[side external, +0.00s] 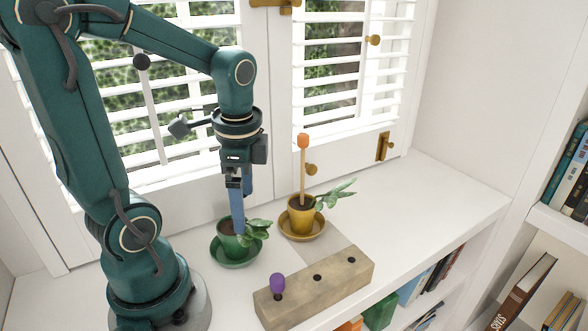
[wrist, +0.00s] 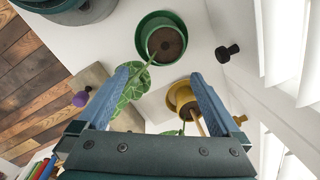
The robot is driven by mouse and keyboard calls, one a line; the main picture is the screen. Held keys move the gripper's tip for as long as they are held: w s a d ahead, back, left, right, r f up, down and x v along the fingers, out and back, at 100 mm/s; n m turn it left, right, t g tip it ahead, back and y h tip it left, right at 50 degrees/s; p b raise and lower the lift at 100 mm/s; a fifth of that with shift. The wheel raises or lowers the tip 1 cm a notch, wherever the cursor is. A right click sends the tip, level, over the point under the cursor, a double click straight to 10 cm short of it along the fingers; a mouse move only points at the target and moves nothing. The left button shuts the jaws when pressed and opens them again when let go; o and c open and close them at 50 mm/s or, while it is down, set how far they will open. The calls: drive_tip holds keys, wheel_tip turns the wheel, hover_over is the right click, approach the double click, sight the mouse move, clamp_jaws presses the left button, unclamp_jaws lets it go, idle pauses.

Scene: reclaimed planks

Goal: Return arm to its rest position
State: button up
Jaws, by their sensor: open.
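My gripper (side external: 238,228) points down at the green pot (side external: 233,246), its blue fingers apart. In the wrist view my gripper (wrist: 163,75) has nothing clamped between its fingers. A green leaf (wrist: 133,92) of the potted plant shows between them, close to one finger; I cannot tell whether they touch. The green pot stands upright on a green saucer (side external: 231,262), with dark soil inside. From the side, the fingertips overlap the pot's rim, and their exact height above the soil is unclear.
A yellow pot (side external: 301,215) holds a plant and an upright orange-tipped stick (side external: 303,160). In front is a wooden block (side external: 330,283) with holes and a purple-topped peg (side external: 278,284). Shuttered windows (side external: 170,95) stand close behind my arm. The white shelf top (side external: 440,200) is clear at right.

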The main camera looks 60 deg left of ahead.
drive_tip(key=s+d+r+n+t+h, duration=0.1)
drive_tip(key=d+r+n+t, duration=0.3)
drive_tip(key=d, duration=0.5)
drive_tip(key=shift+s+r+n+t, duration=0.15)
drive_tip(key=shift+n+t, duration=0.55)
drive_tip(key=shift+n, duration=0.4)
drive_tip(key=shift+d, duration=0.1)
